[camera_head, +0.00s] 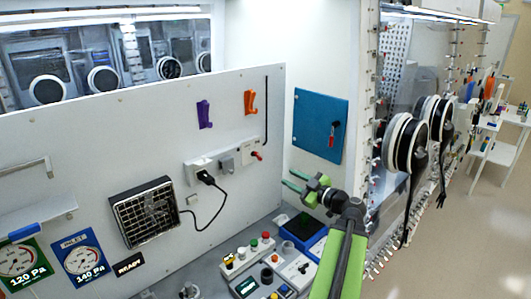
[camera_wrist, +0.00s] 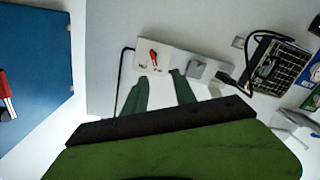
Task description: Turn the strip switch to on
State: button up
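The power strip (camera_head: 201,167) is a white bar on the pale back panel. The strip switch (camera_head: 257,156) is a small red lever at its right end. In the wrist view the red switch (camera_wrist: 153,57) sits tilted on a white plate with small dark marks, too small to read. My gripper (camera_head: 287,180) is open and empty, in front of the panel, right of and below the switch. In the wrist view the two green fingertips (camera_wrist: 160,75) are apart, just below the switch plate, and do not appear to touch it.
A grey plug (camera_head: 226,164) and a black plug with a cable (camera_head: 206,177) sit in the strip. A blue panel (camera_head: 320,125) with a red handle is to the right. Control boxes with coloured buttons (camera_head: 265,258) stand below. A vent fan (camera_head: 145,212) is at left.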

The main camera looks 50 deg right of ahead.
aim_at(260, 157)
jog(key=w, duration=0.5)
jog(key=w+d, duration=0.1)
jog(key=w, duration=0.5)
jog(key=w+d, duration=0.1)
jog(key=w, duration=0.4)
jog(key=shift+w+d+r, duration=0.2)
jog(key=shift+r, duration=0.15)
jog(key=shift+c, duration=0.2)
